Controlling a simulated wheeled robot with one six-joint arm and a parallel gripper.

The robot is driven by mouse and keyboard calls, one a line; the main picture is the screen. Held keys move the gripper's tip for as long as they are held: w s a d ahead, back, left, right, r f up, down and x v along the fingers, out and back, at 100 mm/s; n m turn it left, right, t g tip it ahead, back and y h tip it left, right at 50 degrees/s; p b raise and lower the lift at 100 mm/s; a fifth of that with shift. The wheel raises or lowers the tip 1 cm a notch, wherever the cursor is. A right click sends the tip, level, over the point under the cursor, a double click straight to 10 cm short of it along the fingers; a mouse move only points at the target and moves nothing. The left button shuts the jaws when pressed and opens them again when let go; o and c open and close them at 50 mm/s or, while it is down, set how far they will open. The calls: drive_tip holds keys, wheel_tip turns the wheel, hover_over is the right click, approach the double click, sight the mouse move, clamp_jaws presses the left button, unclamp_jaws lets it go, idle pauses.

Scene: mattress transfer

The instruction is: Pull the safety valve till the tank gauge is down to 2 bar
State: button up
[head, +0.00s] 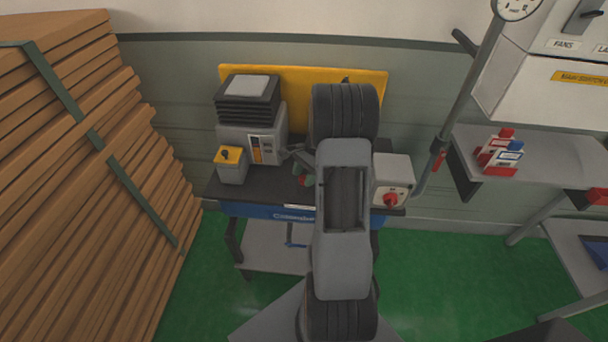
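A compressor (252,130) with a dark finned top stands on a dark bench below a yellow back panel. My arm stands in front of the bench and hides its middle. A dark grey part that looks like my gripper (296,152) shows just left of my arm, beside the compressor; its fingers are too small to tell open or shut. A small red and green part (303,180) shows under it, partly hidden. A round gauge (517,8) tops a grey pipe at the upper right, cut by the picture's edge; its needle cannot be read. I cannot make out the safety valve.
A white box with a red knob (391,198) sits at the bench's right end. The grey pipe (465,95) carries a red handle (438,158). Stacked wooden slats (80,190) fill the left. A shelf (560,150) with red boxes is at the right. Green floor (440,270) lies clear between.

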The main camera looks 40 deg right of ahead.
clamp_jaws()
drive_tip(key=shift+r, duration=0.1)
drive_tip(key=shift+r+p, duration=0.65)
drive_tip(key=shift+r, duration=0.2)
drive_tip(key=shift+f, duration=0.15)
drive_tip(key=shift+o, duration=0.4)
unclamp_jaws()
drive_tip(key=b+v, duration=0.1)
drive_tip(key=v, duration=1.3)
drive_tip(key=shift+w+f, duration=0.1)
drive_tip(key=shift+f, duration=0.05)
